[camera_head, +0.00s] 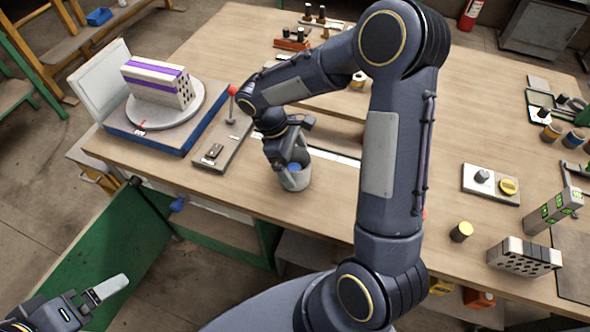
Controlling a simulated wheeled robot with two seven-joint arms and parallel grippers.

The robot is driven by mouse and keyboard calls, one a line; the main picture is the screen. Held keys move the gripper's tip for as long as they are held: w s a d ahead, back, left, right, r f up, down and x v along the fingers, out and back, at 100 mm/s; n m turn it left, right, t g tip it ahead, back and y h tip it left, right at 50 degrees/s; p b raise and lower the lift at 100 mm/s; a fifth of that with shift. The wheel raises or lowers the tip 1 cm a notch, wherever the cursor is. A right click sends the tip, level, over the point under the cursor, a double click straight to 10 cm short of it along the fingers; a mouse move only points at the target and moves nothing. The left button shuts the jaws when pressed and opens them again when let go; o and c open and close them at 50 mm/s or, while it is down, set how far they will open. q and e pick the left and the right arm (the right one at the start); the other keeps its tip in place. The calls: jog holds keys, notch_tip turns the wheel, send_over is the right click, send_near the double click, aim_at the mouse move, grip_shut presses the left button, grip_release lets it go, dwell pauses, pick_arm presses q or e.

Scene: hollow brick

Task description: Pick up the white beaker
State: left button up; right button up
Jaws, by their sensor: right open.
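The white beaker (298,184) stands upright on the wooden table near its front edge, left of the picture's middle. Something blue shows inside its mouth. My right gripper (288,165) reaches down over the beaker from behind and is open. Its fingers are at the beaker's rim and hide part of it; I cannot tell whether they touch it. My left gripper (98,294) is in the bottom left corner, away from the table, partly cut off by the picture's edge. I cannot tell whether it is open or shut.
A lever panel with a red knob (232,91) lies left of the beaker. Beyond it, a perforated brick with purple bands (158,82) sits on a round turntable (196,105). A knob panel (490,184), a yellow-topped cylinder (461,232) and another brick (524,257) are on the right.

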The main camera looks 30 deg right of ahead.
jog(key=shift+c, duration=0.3)
jog(key=c, duration=1.6)
jog(key=shift+o, duration=0.2)
jog(key=shift+r, duration=0.15)
